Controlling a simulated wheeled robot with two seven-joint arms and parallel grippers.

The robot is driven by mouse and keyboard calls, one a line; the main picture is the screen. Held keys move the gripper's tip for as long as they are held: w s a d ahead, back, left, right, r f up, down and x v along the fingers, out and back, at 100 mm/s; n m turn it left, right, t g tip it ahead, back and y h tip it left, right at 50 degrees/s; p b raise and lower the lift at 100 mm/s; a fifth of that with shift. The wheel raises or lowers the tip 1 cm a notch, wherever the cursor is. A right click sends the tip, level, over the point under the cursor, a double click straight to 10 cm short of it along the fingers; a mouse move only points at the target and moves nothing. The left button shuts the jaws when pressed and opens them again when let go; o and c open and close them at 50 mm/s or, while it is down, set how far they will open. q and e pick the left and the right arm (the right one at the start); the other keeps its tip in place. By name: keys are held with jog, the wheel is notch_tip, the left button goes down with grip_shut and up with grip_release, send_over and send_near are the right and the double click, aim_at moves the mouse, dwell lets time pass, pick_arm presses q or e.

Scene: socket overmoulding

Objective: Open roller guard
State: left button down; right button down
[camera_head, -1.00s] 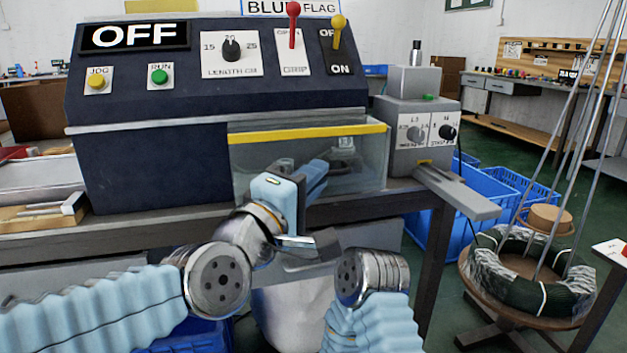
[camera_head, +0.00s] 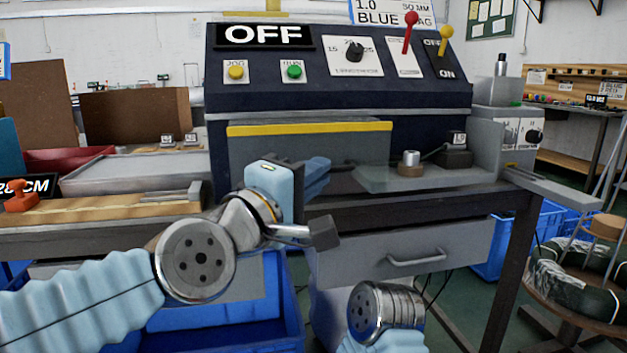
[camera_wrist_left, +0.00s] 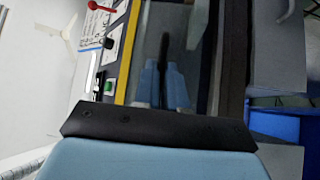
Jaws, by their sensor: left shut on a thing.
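The roller guard (camera_head: 312,128) is a see-through panel with a yellow top edge on the front of the dark blue machine. It covers the left and middle of the machine's front, leaving the bay at its right uncovered. My left gripper (camera_head: 318,172) is shut at the guard's lower front; its exact grip is hidden by its own body. My right gripper is out of view; only a right arm joint shows.
In the uncovered bay stand a small metal cylinder on a brown base (camera_head: 410,165) and a dark block with a cable (camera_head: 457,153). A grey drawer (camera_head: 410,255) lies below. A grey box with a knob (camera_head: 512,130) stands right. Blue bins stand on the floor.

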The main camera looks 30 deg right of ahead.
pick_arm(q)
jog(key=shift+w+a+r, duration=0.2)
jog(key=shift+w+a, duration=0.3)
jog(key=shift+a, duration=0.2)
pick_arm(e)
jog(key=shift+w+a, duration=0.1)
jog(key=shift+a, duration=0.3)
pick_arm(q)
jog(key=c, duration=1.2)
grip_release()
jog(key=shift+d+f, duration=0.1)
jog(key=shift+s, duration=0.1)
jog(key=shift+d, duration=0.1)
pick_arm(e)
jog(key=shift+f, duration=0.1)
pick_arm(q)
jog(key=shift+s+f, duration=0.1)
